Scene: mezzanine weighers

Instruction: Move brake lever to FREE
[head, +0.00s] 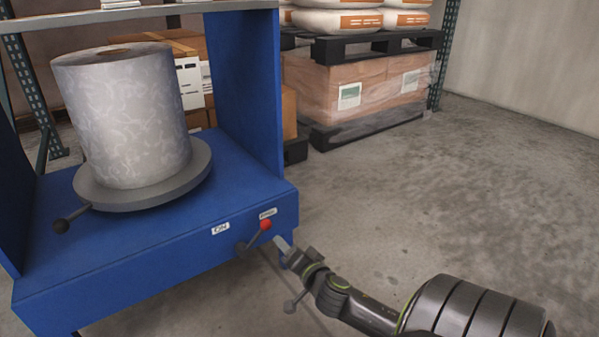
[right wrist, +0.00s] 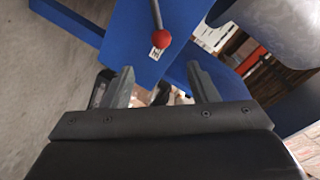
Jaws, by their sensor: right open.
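The brake lever is on the front of the blue machine (head: 150,268), with a dark hub (head: 240,246) and a red ball knob (head: 265,225). It tilts up to the right, its knob just below the right-hand label (head: 267,213), whose text is too small to read surely. A left-hand label (head: 220,229) seems to read ON. My right gripper (head: 284,250) is open and empty, just below and right of the knob, apart from it. In the right wrist view, the red knob (right wrist: 161,39) lies ahead of the open fingers (right wrist: 160,74). My left gripper is not in view.
Wrapped cartons (head: 365,95) and pallets stand behind. The concrete floor to the right is clear.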

